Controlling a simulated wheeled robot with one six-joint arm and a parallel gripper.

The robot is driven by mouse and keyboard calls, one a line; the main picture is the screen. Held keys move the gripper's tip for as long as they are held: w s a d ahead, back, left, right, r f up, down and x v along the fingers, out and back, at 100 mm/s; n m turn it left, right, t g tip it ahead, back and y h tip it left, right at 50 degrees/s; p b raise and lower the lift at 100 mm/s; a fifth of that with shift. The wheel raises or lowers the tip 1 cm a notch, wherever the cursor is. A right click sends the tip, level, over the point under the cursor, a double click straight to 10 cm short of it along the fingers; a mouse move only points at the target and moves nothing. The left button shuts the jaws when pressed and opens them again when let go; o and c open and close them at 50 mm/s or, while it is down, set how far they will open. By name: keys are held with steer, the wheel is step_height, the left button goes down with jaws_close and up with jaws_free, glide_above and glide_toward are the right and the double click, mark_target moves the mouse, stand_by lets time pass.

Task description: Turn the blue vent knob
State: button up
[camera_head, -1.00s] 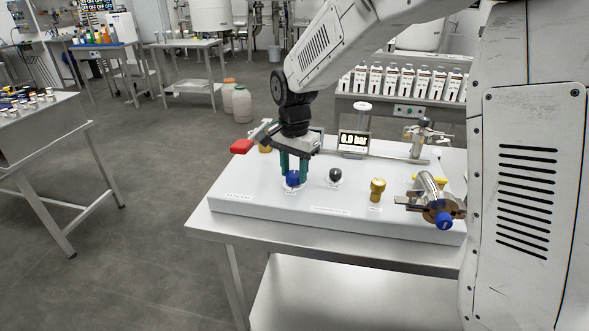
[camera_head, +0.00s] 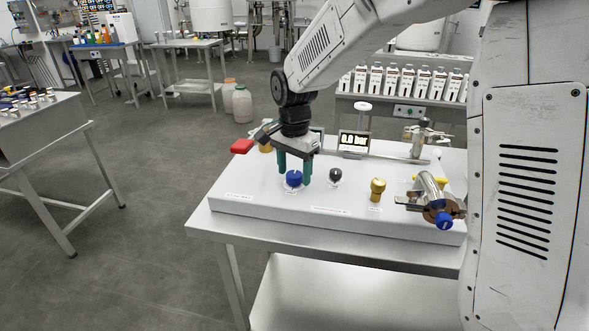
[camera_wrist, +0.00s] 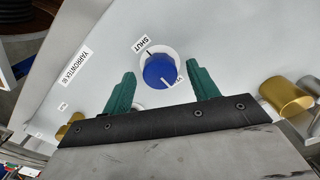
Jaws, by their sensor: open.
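The blue vent knob (camera_head: 293,178) sits on the pale panel near its front left. In the wrist view the knob (camera_wrist: 160,71) has a white pointer line and a white ring with a "SHUT" label beside it. A second label at its lower right is partly hidden. My gripper (camera_head: 293,178) points down over the knob, with its green fingers to either side. In the wrist view the gripper (camera_wrist: 162,90) is open, with clear gaps between the knob and both fingers. I cannot tell whether the fingertips reach the knob's height.
A red handle (camera_head: 241,146) juts out at the left.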

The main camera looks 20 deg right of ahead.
mark_target(295, 174)
steer(key=shift+r, duration=0.1)
step_height(295, 174, up, 8)
steer(key=shift+f, duration=0.15)
stand_by(0.5)
steer(key=shift+s+f+n, duration=0.1)
steer(key=shift+n, duration=0.5)
steer(key=s+d+n, duration=0.3)
steer(key=s, duration=0.7)
steer(key=s+d+r+n+t, duration=0.1)
steer(key=s+d+n, duration=0.2)
steer(key=s, duration=0.8)
steer(key=s+d+r+n, duration=0.1)
steer(key=s+d+n, duration=0.2)
steer(key=s, duration=0.7)
steer(key=shift+s+d+r+n, duration=0.3)
steer(key=shift+s+d, duration=0.1)
steer(key=shift+d, duration=0.45)
